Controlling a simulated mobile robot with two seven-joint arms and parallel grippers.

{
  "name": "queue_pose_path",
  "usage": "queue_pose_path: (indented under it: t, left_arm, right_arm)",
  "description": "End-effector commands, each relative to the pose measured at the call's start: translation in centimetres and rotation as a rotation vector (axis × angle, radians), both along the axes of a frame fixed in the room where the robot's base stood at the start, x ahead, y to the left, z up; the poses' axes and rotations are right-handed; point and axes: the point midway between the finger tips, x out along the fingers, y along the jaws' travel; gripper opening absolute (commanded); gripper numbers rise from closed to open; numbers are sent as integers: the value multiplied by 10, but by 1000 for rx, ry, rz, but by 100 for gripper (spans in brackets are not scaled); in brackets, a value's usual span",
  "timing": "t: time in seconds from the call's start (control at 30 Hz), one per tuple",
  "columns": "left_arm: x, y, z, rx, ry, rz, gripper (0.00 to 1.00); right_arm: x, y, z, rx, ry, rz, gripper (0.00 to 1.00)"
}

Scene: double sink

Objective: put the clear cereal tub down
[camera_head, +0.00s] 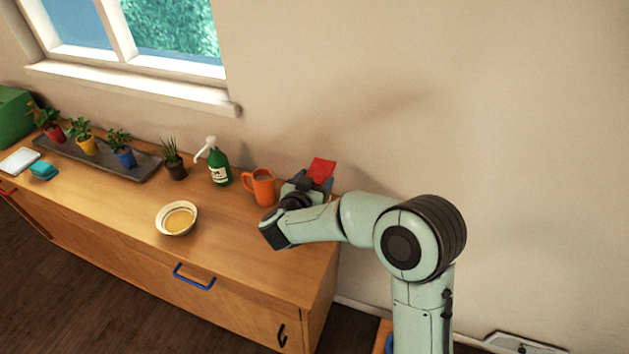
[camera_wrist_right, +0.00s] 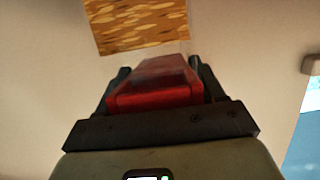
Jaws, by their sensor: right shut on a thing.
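The clear cereal tub (camera_wrist_right: 137,27) has a red lid (camera_wrist_right: 155,90) and brown flakes inside. In the right wrist view the lid sits between the two dark fingers of my right gripper (camera_wrist_right: 158,72), which is shut on it. In the head view only the red lid (camera_head: 321,171) shows clearly, at the far right end of the wooden counter near the wall. My right gripper (camera_head: 311,184) and wrist hide the tub's body there. I cannot tell whether the tub's base touches the counter. My left gripper is not in view.
An orange mug (camera_head: 261,188) stands just left of my right gripper. A green soap bottle (camera_head: 219,167), a small dark plant pot (camera_head: 175,169) and a bowl (camera_head: 177,219) are further left. The wooden counter (camera_head: 240,240) is bare at the front right.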

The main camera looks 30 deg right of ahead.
Motion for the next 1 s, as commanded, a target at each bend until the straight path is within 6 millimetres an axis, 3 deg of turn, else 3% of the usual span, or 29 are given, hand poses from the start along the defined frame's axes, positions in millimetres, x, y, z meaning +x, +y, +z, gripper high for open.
queue_pose_path:
  t: [0.13, 0.17, 0.2, 0.6, 1.0]
  left_arm:
    - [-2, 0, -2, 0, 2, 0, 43]
    - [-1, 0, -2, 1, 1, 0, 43]
    - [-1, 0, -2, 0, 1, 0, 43]
    - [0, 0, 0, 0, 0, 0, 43]
    - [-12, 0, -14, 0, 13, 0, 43]
  right_arm:
    - [0, 0, -3, -1, -2, 1, 2]
    - [0, 0, -3, 1, -1, 1, 78]
    - [0, 0, -3, 1, -1, 1, 91]
    - [-1, 2, 2, 1, -1, 2, 93]
    - [-50, 60, 22, 2, -1, 6, 93]
